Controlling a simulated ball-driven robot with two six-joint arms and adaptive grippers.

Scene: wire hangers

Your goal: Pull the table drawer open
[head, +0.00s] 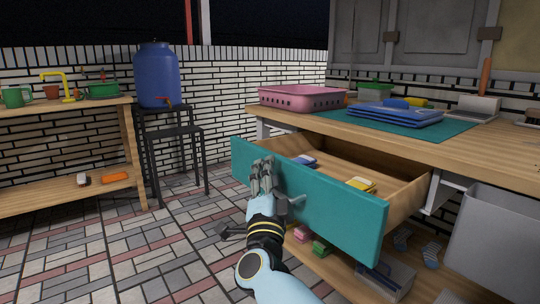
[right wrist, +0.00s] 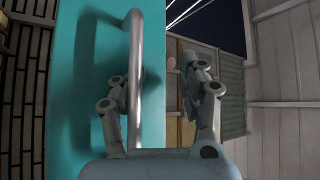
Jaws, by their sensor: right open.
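The table drawer (head: 405,196) stands pulled well out from under the wooden table (head: 460,155), with its inside showing. Its teal front panel (head: 335,212) faces me, and this panel also fills the left half of the right wrist view (right wrist: 85,60). A metal bar handle (right wrist: 134,50) runs along the panel. My right gripper (head: 262,176) is open at the panel, its fingers (right wrist: 160,95) spread. The handle lies between the fingers, close to the left one in the right wrist view; I cannot tell whether they touch. My left gripper is not in view.
Blue (head: 305,161) and yellow (head: 360,184) items lie in the drawer. A pink basket (head: 302,97) and blue folded items (head: 395,114) rest on the tabletop. A grey bin (head: 495,235) stands at right. Tiled floor (head: 150,250) left of the drawer is clear.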

